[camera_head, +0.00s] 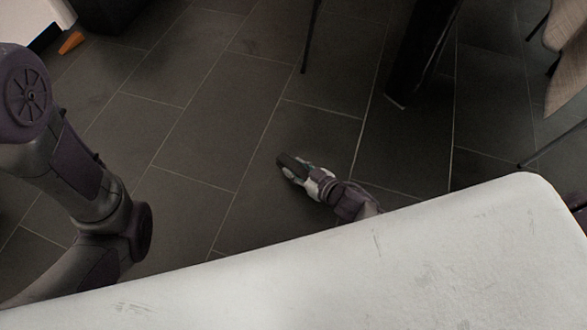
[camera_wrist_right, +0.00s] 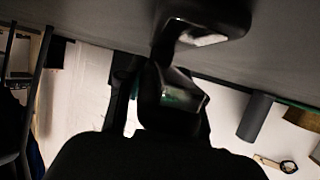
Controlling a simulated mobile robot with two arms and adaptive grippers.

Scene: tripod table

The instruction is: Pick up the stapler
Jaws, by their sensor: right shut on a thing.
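My right gripper (camera_head: 297,169) is beyond the far edge of the white table in the head view, with the dark floor behind it. It is shut on a dark, elongated thing, which looks like the stapler (camera_head: 287,160). Its dark end sticks out past the fingertips. In the right wrist view the gripper (camera_wrist_right: 172,95) is mostly a dark silhouette, and the fingers are hard to separate from what they hold. My left arm comes in at the left of the head view, but its gripper is not in view.
The white table (camera_head: 400,255) fills the lower right; its visible top is bare. Dark floor (camera_head: 200,120) lies beyond it. A thick black post (camera_head: 425,45) and a thin dark leg (camera_head: 311,35) stand farther back. A beige draped thing (camera_head: 567,55) is at the far right.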

